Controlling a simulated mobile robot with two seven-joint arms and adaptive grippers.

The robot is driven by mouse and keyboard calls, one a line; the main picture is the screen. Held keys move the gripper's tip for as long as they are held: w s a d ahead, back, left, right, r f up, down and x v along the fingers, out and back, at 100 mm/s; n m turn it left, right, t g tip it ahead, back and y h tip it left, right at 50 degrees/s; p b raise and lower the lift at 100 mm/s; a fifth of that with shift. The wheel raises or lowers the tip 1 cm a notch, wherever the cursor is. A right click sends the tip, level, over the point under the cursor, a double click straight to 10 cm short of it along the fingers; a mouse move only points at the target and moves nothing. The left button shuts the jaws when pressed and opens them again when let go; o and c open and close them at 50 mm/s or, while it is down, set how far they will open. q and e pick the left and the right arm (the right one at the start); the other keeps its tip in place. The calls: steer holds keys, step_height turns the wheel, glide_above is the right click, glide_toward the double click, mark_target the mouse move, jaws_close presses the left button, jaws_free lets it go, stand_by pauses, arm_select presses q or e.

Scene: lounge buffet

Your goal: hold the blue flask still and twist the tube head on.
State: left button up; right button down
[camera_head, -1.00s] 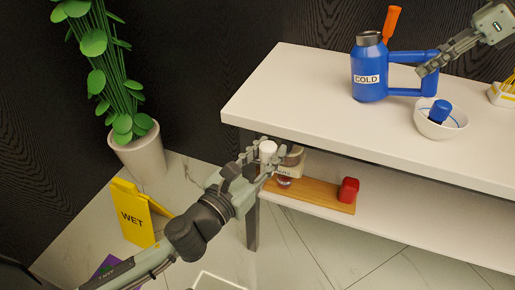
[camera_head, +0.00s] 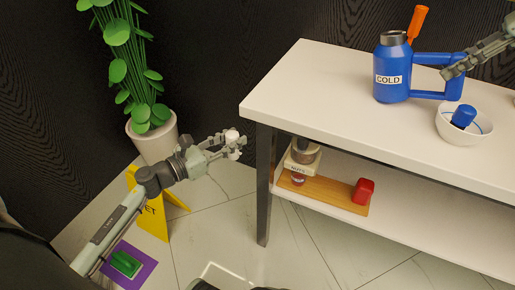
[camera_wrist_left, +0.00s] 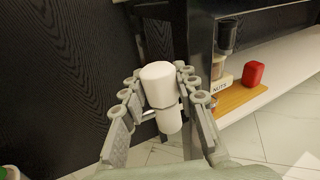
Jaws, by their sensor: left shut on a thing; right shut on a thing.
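The blue flask (camera_head: 385,89), labelled COLD, stands upright on the white table, its dark neck open at the top. My right gripper (camera_head: 447,73) is shut on its handle (camera_head: 452,60). My left gripper (camera_head: 229,143) is shut on the white tube head (camera_head: 232,135) and holds it in the air left of the table, well away from the flask. In the left wrist view the tube head (camera_wrist_left: 158,85) is a wide white cylinder above a narrower one, between the fingers.
A bowl (camera_head: 455,133) with a blue cap (camera_head: 464,116) stands right of the flask. An orange handle (camera_head: 418,22) rises behind it. The lower shelf holds a NUTS dispenser (camera_head: 300,160) and a red object (camera_head: 363,191) on a board. A potted plant (camera_head: 153,138) and yellow sign (camera_head: 153,215) stand left.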

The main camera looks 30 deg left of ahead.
arm_select(q)
steer(key=w+a+r+n+y, duration=0.8)
steer(key=w+a+r+y, duration=0.2)
steer(key=w+a+r, duration=0.75)
steer(key=w+d+r+n+g+y, duration=0.1)
steer(key=w+d+r+n+y, duration=0.25)
steer(key=d, duration=0.55)
steer(key=w+d+r+n+g+y, duration=0.1)
steer(key=w+d+r+y, duration=0.1)
steer(key=w+d+r, duration=0.6)
steer(key=s+d+r, duration=0.2)
steer(key=d+r, duration=0.1)
steer(key=d, duration=0.6)
steer(key=s+d+r, duration=0.3)
steer(key=d, duration=0.6)
steer(key=s+d+r, duration=0.2)
steer(key=s+d, duration=0.1)
steer(key=d, duration=0.6)
steer(key=shift+d+r+g+h, duration=0.3)
steer(key=shift+d+r+h, duration=0.05)
steer(key=shift+r, duration=0.05)
